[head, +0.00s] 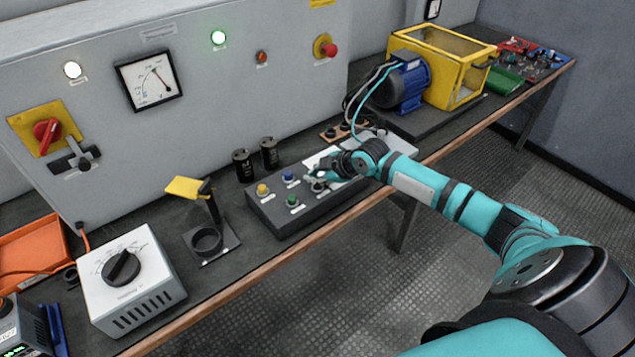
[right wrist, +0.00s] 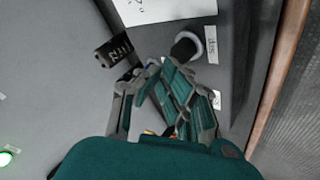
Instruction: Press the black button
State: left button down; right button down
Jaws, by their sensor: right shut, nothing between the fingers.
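The black button (right wrist: 187,46) sits in a pale ring on the dark button box (head: 285,219), beside a small label. In the head view the black button (head: 318,188) shows just below my right gripper (head: 322,174) and is partly covered by it. In the right wrist view my right gripper (right wrist: 162,66) is shut and empty, its fingertips beside the black button. I cannot tell whether they touch it. The yellow button (head: 262,190), blue button (head: 288,177) and green button (head: 292,202) are on the same box. My left gripper is not in view.
Two black capacitors (head: 243,166) stand behind the box. A stand with a yellow flag (head: 188,187) and a white dial box (head: 130,280) are to the left. A blue motor (head: 402,88) and a yellow cage (head: 440,65) are to the right. The bench's wooden edge runs in front.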

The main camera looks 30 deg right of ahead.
jog(key=shift+f+b, duration=0.6)
jog(key=shift+f, duration=0.5)
dwell(0.6)
jog(key=shift+r, duration=0.15)
jog(key=shift+r+p, duration=1.25)
jog(key=shift+r, duration=0.1)
notch_tip(320, 180, up, 5)
jog(key=p, duration=0.4)
jog(key=shift+p, duration=0.3)
